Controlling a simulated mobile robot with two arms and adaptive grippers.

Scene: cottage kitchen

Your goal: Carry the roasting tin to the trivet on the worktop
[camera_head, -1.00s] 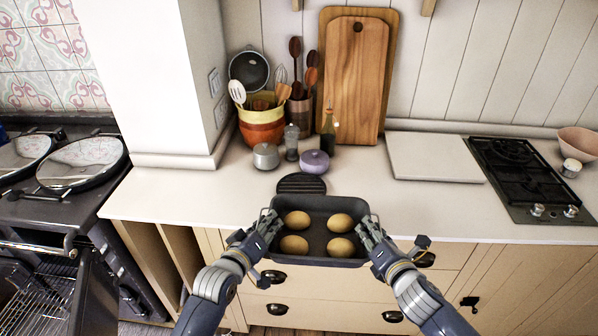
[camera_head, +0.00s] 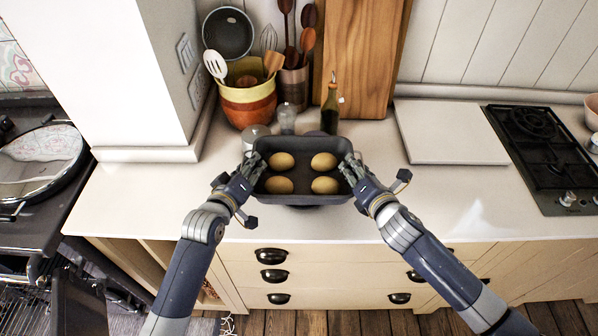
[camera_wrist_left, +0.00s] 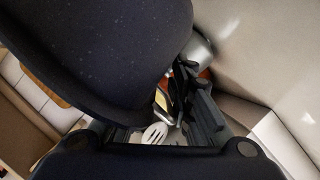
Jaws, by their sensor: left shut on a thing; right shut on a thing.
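The dark roasting tin (camera_head: 301,199) holds several round golden-brown items and looks level in the head view. It is over the worktop (camera_head: 420,206); I cannot tell whether it touches anything below. My left gripper (camera_head: 252,170) is shut on its left end and my right gripper (camera_head: 350,171) is shut on its right end. The trivet is hidden now, apparently behind or under the tin. In the left wrist view, a large dark surface, probably the tin (camera_wrist_left: 110,50), fills the upper left beside my left gripper's fingers (camera_wrist_left: 192,105).
Behind the tin stand a small metal pot (camera_head: 255,135), a pepper mill (camera_head: 287,118), a dark bottle (camera_head: 330,108) and a utensil bowl (camera_head: 248,105). A pale board (camera_head: 450,132) and a black hob (camera_head: 540,150) lie to the right. Worktop is clear front right.

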